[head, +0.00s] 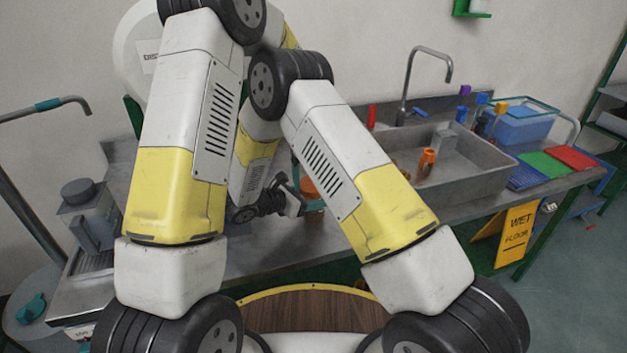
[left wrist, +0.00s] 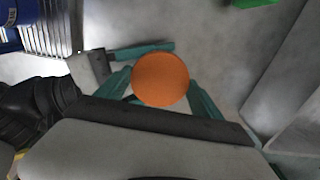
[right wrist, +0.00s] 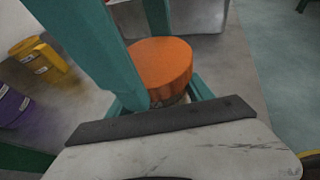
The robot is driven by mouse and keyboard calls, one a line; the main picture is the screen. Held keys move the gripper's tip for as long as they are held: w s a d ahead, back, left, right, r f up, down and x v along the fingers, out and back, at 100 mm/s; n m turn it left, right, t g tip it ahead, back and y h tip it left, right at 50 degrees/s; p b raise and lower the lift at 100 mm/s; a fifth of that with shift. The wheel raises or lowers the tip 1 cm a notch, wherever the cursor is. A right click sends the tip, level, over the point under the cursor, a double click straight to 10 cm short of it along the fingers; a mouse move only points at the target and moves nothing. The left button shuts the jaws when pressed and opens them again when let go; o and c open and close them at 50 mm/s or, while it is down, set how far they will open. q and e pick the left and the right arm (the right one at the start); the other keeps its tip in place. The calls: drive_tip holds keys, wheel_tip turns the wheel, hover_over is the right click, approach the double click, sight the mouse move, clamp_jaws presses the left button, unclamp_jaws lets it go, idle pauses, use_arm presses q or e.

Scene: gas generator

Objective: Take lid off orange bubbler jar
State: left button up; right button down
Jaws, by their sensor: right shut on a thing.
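The round orange lid (head: 308,188) sits on the bubbler jar, partly hidden behind my arms in the head view. The lid is seen from above in the left wrist view (left wrist: 160,80) and from the side in the right wrist view (right wrist: 165,62). My left gripper (left wrist: 160,76) is open, with its teal fingers on either side of the lid; a small gap or light touch cannot be told. My right gripper (right wrist: 160,94) is shut on the jar below the lid. Most of the jar body is hidden by the lid and fingers.
A metal sink (head: 465,180) with a tall tap stands to the right, with an orange-capped item in it. Green (head: 543,163) and red (head: 572,156) trays lie beyond. A yellow wet floor sign (head: 516,234) stands below. My two arms are close together.

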use_arm(q)
drive_tip(key=c, duration=0.4)
drive_tip(key=o, duration=1.5)
drive_tip(key=shift+r, duration=2.3)
use_arm(e)
drive_tip(key=shift+c, duration=1.5)
unclamp_jaws()
